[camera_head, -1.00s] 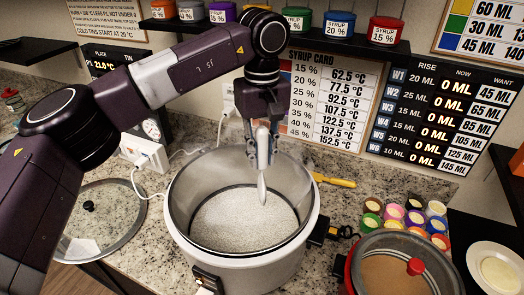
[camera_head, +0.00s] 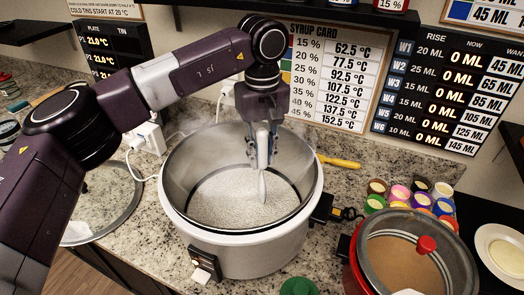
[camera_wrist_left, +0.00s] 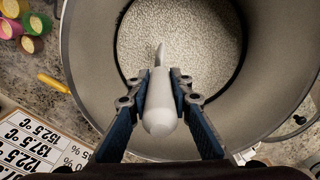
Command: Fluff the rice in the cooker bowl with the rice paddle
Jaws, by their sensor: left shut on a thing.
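The cooker bowl (camera_head: 178,180) is a large grey pot with a white outer body. White rice (camera_head: 225,200) covers its bottom and also shows in the left wrist view (camera_wrist_left: 205,40). My left gripper (camera_head: 262,160) hangs inside the mouth of the bowl, shut on the handle of the white rice paddle (camera_head: 262,185). The paddle points down, its tip at or just above the rice; I cannot tell if it touches. In the left wrist view the handle end (camera_wrist_left: 159,118) sits between the two fingers (camera_wrist_left: 158,105). My right gripper is not in view.
A glass lid (camera_head: 105,205) lies left of the cooker. A red pot with a lid (camera_head: 415,265) stands at the lower right, near several small colored cups (camera_head: 400,193). A yellow-handled tool (camera_head: 340,162) lies behind the cooker. Syrup and rise boards stand along the wall.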

